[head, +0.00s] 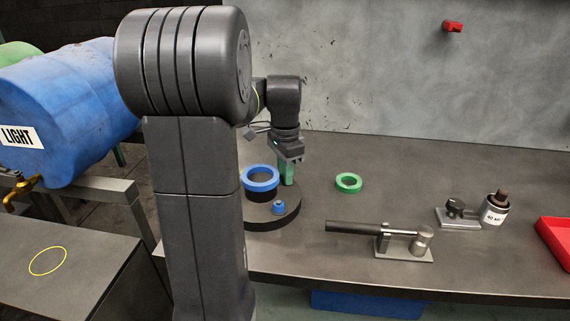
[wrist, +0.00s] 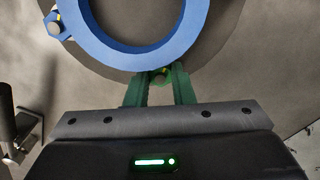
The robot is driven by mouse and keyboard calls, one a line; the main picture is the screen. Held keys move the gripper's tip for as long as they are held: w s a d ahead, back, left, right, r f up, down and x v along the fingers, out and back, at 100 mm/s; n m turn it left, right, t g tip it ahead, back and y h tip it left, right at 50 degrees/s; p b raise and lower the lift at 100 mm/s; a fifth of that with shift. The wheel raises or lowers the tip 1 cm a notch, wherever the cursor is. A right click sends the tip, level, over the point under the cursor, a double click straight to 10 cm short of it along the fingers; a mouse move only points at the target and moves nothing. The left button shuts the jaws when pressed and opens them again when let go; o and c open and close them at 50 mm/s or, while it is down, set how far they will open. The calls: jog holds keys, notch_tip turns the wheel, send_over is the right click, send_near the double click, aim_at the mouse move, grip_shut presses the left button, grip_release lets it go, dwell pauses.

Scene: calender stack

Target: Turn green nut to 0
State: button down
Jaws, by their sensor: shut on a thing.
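My gripper (head: 287,172) points down at the back edge of the dark round base (head: 263,220) on the bench. In the wrist view its two green fingers (wrist: 160,84) close around a small green nut (wrist: 161,77) at the rim of the base, beside the blue ring. A yellow mark shows on the nut. Most of the nut is covered by the fingers, and I cannot read a scale or zero mark. In the head view the nut is hidden behind the fingers.
A blue ring (head: 261,178) sits on the base, with a blue nut (head: 279,207) at its front. A loose green ring (head: 348,183) lies to the right. A black-handled lever fixture (head: 404,246), a labelled weight (head: 494,211) and a red tray (head: 556,243) stand farther right.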

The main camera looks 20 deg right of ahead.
jog(key=shift+m, duration=0.6)
jog(key=c, duration=1.2)
grip_release()
jog(key=shift+c, duration=0.2)
jog(key=shift+r, duration=0.15)
notch_tip(320, 180, up, 14)
jog(key=p, duration=0.2)
jog(key=shift+f, duration=0.2)
jog(key=shift+f, duration=0.1)
notch_tip(320, 180, down, 14)
jog(key=shift+f+b, duration=0.1)
jog(key=shift+b, duration=0.85)
jog(key=shift+r+n+b, duration=0.25)
jog(key=shift+n+b, duration=0.25)
jog(key=shift+n, duration=0.1)
